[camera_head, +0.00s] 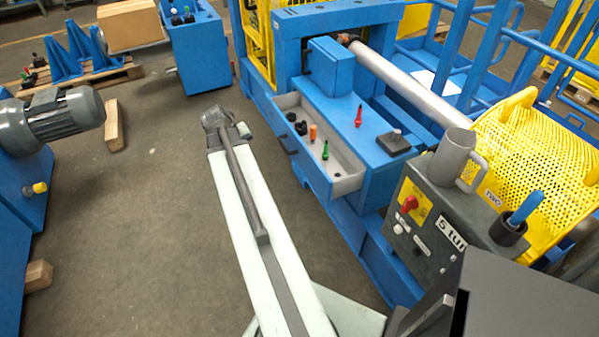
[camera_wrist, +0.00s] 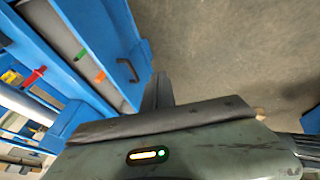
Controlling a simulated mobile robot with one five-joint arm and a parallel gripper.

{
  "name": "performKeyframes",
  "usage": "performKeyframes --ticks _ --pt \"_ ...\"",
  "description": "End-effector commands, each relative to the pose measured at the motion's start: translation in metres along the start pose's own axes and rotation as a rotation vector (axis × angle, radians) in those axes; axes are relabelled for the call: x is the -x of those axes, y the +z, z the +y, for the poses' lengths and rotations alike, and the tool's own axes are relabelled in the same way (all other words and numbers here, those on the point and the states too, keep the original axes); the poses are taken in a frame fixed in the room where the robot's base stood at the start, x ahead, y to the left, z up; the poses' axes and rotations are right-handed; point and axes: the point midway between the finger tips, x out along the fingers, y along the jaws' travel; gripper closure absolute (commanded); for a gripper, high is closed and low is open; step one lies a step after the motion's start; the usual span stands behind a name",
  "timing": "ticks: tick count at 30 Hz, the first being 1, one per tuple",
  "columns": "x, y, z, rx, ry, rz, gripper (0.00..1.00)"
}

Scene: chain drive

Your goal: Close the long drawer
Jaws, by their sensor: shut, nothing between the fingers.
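The long drawer (camera_head: 345,183) stands pulled out from the blue machine in the head view. Its tray is grey and its front is blue with a dark handle (camera_head: 287,146). It holds several small things, among them an orange cylinder (camera_head: 312,132) and a green item (camera_head: 325,151). In the wrist view the drawer's handle (camera_wrist: 127,70) and blue front (camera_wrist: 118,45) lie left of my gripper (camera_wrist: 158,80). My gripper's dark fingers are shut and empty, close to the drawer front; I cannot tell whether they touch it. I cannot make out the fingers in the head view.
A red tool (camera_head: 358,117) and a black block (camera_head: 393,143) lie on the machine top. A grey mug (camera_head: 453,158) stands on the dark control box (camera_head: 425,232) to the right. A grey motor (camera_head: 50,118) is at left. The floor left of the drawer is mostly clear.

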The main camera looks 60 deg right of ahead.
Motion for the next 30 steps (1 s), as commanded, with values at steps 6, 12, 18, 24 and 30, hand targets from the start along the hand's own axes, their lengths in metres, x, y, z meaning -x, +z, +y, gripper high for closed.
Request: performKeyframes --ticks 6,12,18,24,30 --pt "-0.083 0.03 0.11 -0.111 0.148 0.032 1.0" --pt "-0.085 0.032 0.127 -0.122 0.169 0.036 1.0" --pt "-0.111 0.032 0.128 -0.121 0.168 0.036 1.0" --pt "-0.157 0.032 0.134 -0.121 0.168 0.036 1.0" --pt "-0.191 0.03 0.145 -0.122 0.167 0.035 1.0"
